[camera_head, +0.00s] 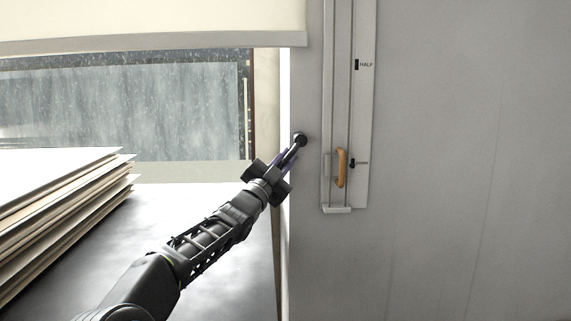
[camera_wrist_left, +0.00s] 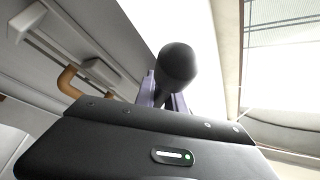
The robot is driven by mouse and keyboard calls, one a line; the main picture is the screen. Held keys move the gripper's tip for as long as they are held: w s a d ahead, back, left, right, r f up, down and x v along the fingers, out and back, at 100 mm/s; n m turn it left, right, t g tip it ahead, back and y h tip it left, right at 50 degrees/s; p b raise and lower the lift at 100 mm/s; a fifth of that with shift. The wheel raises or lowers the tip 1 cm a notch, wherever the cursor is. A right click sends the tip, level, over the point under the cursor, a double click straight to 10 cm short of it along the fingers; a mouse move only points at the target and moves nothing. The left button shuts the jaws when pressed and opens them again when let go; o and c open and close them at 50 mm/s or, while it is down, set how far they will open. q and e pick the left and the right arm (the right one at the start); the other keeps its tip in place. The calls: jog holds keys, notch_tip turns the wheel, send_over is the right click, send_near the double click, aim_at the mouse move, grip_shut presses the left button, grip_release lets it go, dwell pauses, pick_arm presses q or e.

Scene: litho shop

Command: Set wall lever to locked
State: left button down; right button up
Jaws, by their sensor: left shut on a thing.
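A dark lever with a round black knob (camera_head: 300,139) shows by the wall's left edge, left of the rail. In the left wrist view the knob (camera_wrist_left: 178,64) stands out large beyond the gripper. My left gripper (camera_head: 285,156) is shut on this lever below the knob; its purplish fingers (camera_wrist_left: 163,97) sit on both sides of it in the left wrist view. The lever's pivot and any locked marking are hidden or not readable. My right gripper is not in view.
A vertical rail (camera_head: 336,90) on the grey wall (camera_head: 460,150) carries an orange handle (camera_head: 342,168) beside the lower mark, close right of my gripper. A "HALF" mark sits higher. A cream blind (camera_head: 150,22) hangs over the window. Stacked sheets (camera_head: 60,205) lie on the dark table (camera_head: 235,270).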

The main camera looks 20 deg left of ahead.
pick_arm(q)
jog(key=shift+f, duration=0.1)
jog(key=c, duration=1.4)
grip_release()
jog(key=shift+s+a+f+b, duration=0.1)
jog(key=shift+s+f+b, duration=0.15)
jog(key=shift+s+b, duration=0.2)
jog(key=d+b+v, duration=0.1)
jog(key=b+v, duration=0.1)
jog(key=v, duration=0.4)
jog(key=shift+s+a, duration=0.4)
jog(key=shift+a, duration=0.15)
jog(key=shift+c, duration=0.5)
